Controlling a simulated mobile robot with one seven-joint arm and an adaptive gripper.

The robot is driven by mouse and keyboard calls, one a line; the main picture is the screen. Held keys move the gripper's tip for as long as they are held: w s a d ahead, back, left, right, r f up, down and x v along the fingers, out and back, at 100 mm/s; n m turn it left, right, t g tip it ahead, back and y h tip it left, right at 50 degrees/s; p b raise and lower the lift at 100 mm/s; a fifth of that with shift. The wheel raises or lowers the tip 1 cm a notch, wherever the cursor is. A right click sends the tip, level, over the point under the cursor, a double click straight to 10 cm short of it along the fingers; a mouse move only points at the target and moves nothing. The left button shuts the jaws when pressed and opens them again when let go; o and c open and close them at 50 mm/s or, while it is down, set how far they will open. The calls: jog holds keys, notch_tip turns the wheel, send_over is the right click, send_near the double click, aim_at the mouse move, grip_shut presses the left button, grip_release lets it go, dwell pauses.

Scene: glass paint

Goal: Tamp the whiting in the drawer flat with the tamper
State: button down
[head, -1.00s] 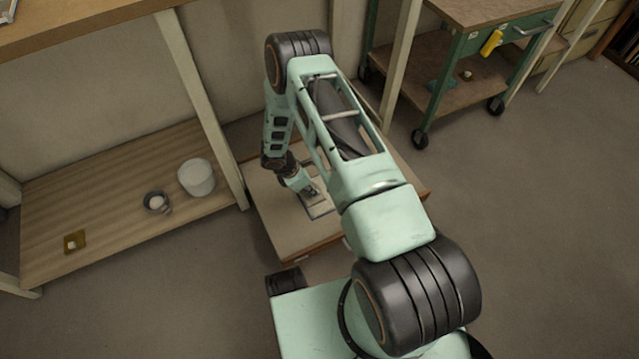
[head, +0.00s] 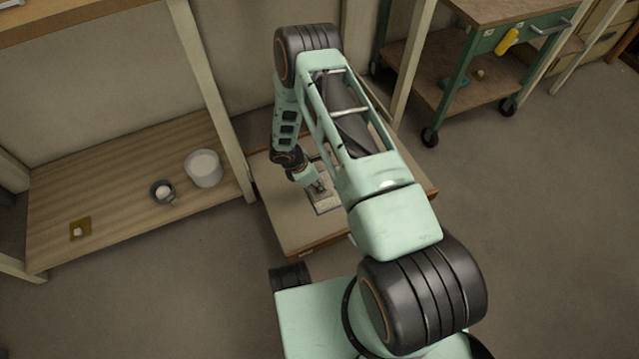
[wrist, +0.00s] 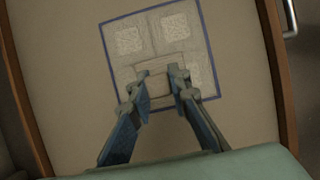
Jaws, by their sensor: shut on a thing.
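The drawer (head: 287,228) is a shallow wooden tray with a pale bottom, partly hidden by my arm in the head view. In the wrist view its brown sides (wrist: 275,60) run along both edges. The whiting (wrist: 152,24) is a pale square patch inside a blue outline, with lighter, rough-textured squares in it. My gripper (wrist: 162,88) is shut on the tamper (wrist: 151,70), a pale block over the middle of the patch. Fingers and tamper hide part of the whiting. I cannot tell whether the tamper touches it. The gripper (head: 317,184) is small in the head view.
A wooden low shelf (head: 110,210) at left holds a white bucket (head: 204,170), a dark bowl with white contents (head: 162,191) and a small yellow-brown item (head: 80,229). A green wheeled cart (head: 455,100) stands at back right. Floor at right is clear.

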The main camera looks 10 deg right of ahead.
jog(key=shift+f+b, duration=0.25)
jog(key=shift+b, duration=0.3)
dwell(1.2)
jog(key=shift+r+p, duration=0.75)
jog(key=shift+r, duration=0.35)
jog(key=shift+w+d+b, duration=0.15)
jog(key=shift+w+d, duration=0.1)
jog(key=shift+d, duration=0.9)
jog(key=shift+w+d+b, duration=0.15)
jog(key=shift+w+d, duration=0.05)
jog(key=shift+d, duration=0.9)
jog(key=shift+w+d+b, duration=0.15)
jog(key=shift+w+d, duration=0.1)
jog(key=shift+d, duration=0.9)
jog(key=shift+f+b, duration=0.5)
jog(key=shift+f, duration=0.3)
jog(key=shift+f, duration=0.3)
